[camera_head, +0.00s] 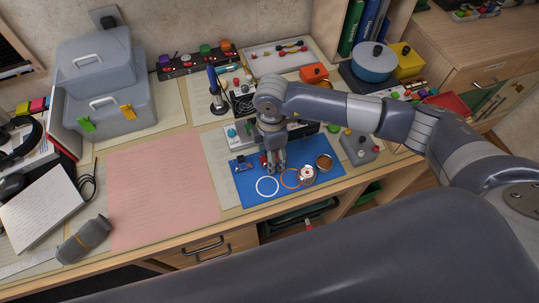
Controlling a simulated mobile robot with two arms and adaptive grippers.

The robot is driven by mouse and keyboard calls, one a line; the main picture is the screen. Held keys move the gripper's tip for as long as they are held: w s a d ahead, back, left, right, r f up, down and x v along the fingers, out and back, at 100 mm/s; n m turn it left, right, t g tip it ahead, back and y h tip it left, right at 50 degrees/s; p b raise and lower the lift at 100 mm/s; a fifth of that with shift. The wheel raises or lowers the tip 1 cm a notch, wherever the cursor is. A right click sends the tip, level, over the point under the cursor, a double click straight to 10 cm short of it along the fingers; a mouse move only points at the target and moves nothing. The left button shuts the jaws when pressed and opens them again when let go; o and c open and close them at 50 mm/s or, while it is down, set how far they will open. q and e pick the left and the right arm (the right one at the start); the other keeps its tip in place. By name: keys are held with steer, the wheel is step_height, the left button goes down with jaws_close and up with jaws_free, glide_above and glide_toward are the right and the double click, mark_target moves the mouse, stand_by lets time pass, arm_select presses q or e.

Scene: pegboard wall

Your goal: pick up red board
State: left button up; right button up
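The blue mat (245,192) lies on the desk at the centre right. A small red piece (264,160), which looks like the red board, shows right beside the fingers of my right gripper (275,166); part of it is hidden. My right gripper points down over the back middle of the mat. Its fingers look close together, but I cannot tell whether they hold the red piece or stand beside it. A small blue board (240,165) is on the mat to the left. My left gripper is not in view.
On the mat's front lie a white ring (267,186), an orange ring (290,178) and a round coil (307,174). A brown round dish (324,162) and a grey button box (359,147) are to the right. The pink sheet (160,190) on the left is clear.

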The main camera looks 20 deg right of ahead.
steer(key=c, duration=1)
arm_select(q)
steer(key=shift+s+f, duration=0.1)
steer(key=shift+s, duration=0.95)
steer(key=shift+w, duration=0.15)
arm_select(e)
steer(key=shift+r, duration=0.1)
steer(key=shift+r, duration=0.55)
steer(key=shift+s+r+b, duration=0.25)
steer(key=shift+r+b, duration=0.35)
steer(key=shift+r, duration=0.55)
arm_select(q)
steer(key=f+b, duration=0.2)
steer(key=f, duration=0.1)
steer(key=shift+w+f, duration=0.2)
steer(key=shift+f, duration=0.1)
arm_select(e)
steer(key=s+d+r, duration=0.1)
steer(key=s, duration=1.4)
steer(key=shift+s+r, duration=0.25)
steer(key=shift+r, duration=0.05)
